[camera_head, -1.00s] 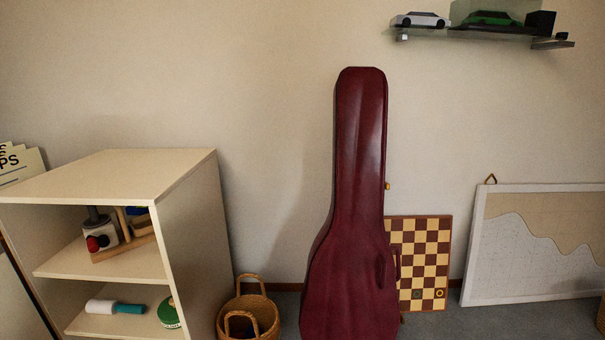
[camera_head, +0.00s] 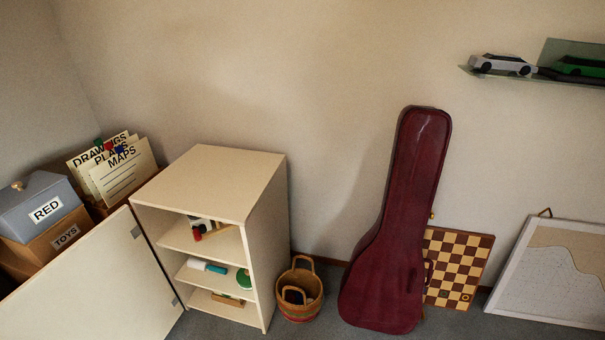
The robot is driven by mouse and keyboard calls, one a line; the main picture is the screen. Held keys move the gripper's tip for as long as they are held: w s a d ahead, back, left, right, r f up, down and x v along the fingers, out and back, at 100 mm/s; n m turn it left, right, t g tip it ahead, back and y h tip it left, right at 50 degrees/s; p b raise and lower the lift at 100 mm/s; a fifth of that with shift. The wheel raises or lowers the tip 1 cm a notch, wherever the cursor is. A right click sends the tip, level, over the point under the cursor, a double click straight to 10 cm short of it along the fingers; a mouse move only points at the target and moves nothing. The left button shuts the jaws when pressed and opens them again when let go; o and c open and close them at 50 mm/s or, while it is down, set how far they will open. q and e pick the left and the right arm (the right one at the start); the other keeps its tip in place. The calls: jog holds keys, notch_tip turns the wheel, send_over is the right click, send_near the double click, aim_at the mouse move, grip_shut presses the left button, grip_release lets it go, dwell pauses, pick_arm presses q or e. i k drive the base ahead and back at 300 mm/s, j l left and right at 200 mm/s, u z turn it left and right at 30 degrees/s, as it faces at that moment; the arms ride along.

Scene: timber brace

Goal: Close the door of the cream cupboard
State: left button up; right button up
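The cream cupboard (camera_head: 214,183) stands against the wall left of centre, with its front open. Several shelves show inside, holding small items such as a white and teal roller-like thing (camera_head: 207,266) and a round green thing (camera_head: 244,279). Its door (camera_head: 92,287) stands wide open, swung out to the left from hinges on the cupboard's left front edge. The lower left part of the door runs out of the picture. Neither of my grippers is in view.
A grey box labelled RED (camera_head: 40,207) sits on a TOYS box (camera_head: 66,236) behind the door, near card folders (camera_head: 118,168). A basket (camera_head: 300,291), a dark red guitar case (camera_head: 398,228), a checkerboard (camera_head: 456,266) and a framed board (camera_head: 553,272) stand right of the cupboard.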

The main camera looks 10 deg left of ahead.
aim_at(110, 285)
jog(key=j+u, duration=0.25)
jog(key=u, duration=0.15)
jog(key=j+u, duration=0.6)
jog(key=u, duration=0.15)
